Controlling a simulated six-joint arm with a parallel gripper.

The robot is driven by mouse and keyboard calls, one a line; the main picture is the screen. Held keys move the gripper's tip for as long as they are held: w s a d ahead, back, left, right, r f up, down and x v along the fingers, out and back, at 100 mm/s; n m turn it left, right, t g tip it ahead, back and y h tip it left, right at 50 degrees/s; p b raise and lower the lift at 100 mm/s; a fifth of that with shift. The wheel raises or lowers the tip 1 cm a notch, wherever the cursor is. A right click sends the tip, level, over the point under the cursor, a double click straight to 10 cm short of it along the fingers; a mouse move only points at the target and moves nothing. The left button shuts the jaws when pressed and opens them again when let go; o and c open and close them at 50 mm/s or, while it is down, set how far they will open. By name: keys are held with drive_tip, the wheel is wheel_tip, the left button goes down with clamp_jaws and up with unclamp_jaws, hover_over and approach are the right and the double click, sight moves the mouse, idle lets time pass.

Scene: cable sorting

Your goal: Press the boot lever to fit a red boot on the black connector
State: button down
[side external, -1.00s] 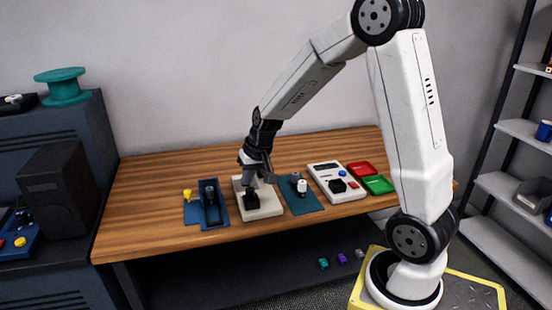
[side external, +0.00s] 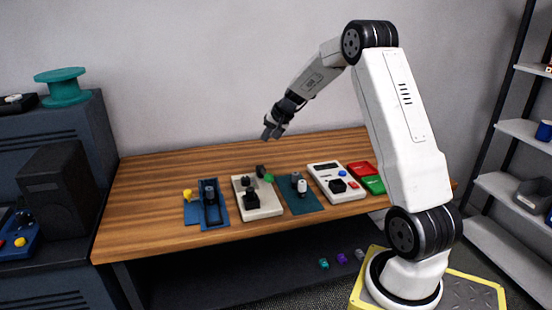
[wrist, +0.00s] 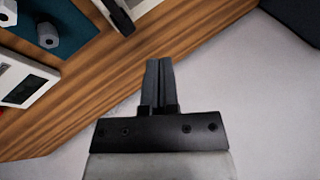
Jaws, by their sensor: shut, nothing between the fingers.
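My gripper (side external: 272,130) is shut and empty, raised above the back of the table. It also shows shut in the wrist view (wrist: 158,68). Below it, a cream station (side external: 262,207) carries black blocks, with a dark lever-like part (side external: 261,171) and a green knob (side external: 269,178) at its back right. I cannot tell for certain which part is the boot lever. A dark upright piece, perhaps the black connector (side external: 209,190), stands in the blue tray (side external: 211,226) left of the station. I cannot make out a red boot.
A yellow piece (side external: 188,195) stands left. A teal mat (side external: 310,206) holds a white piece (side external: 302,187). Right of it are a white panel (side external: 347,196), a red tray (side external: 361,168) and a green tray (side external: 373,185). The table's back left is clear.

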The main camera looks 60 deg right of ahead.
drive_tip(key=shift+f, duration=0.15)
hover_over(265, 174)
drive_tip(key=s+a, duration=0.2)
drive_tip(key=s, duration=0.1)
drive_tip(key=shift+w+d+f, duration=0.15)
drive_tip(key=shift+f, duration=1.9)
drive_tip(key=shift+w+d+f, duration=0.1)
drive_tip(key=shift+f, duration=1.95)
